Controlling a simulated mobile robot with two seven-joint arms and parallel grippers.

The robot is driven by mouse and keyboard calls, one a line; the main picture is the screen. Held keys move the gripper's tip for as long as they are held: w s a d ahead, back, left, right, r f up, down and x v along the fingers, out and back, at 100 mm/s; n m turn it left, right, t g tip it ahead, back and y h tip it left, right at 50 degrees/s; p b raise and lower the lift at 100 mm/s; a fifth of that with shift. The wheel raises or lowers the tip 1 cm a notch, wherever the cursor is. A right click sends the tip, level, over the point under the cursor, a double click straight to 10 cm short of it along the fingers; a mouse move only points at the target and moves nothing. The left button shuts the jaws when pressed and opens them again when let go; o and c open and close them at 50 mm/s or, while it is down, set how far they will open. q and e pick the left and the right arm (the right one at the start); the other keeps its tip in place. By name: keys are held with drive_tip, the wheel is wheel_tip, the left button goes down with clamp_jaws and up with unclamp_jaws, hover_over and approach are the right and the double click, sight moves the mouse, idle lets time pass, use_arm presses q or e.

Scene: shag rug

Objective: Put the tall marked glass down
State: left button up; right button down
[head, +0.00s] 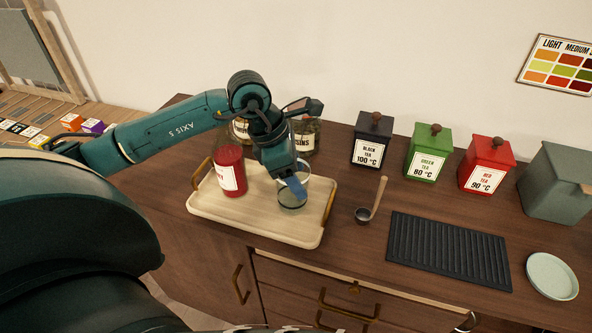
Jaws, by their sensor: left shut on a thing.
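My left gripper (291,183) comes down over the right part of a pale wooden tray (255,229) and is shut on a clear glass (292,202). The gripper covers much of the glass. Its pale rim shows at the upper right of the fingers and its greenish lower part below them. The glass looks about upright over the tray; I cannot tell whether its base touches the tray. No markings can be made out on it. My right gripper is not in view.
A red bottle (231,172) stands on the tray left of the glass. A labelled jar (306,138) stands behind. Black (372,140), green (428,152) and red (486,165) tea boxes line the back. A scoop (372,203), ribbed black mat (450,251) and pale plate (552,276) lie right.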

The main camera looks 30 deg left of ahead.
use_arm(q)
drive_tip(key=shift+f, duration=0.1)
drive_tip(key=o, duration=1.1)
drive_tip(key=shift+o, duration=0.2)
drive_tip(key=v, duration=1.2)
drive_tip(key=shift+b, duration=0.4)
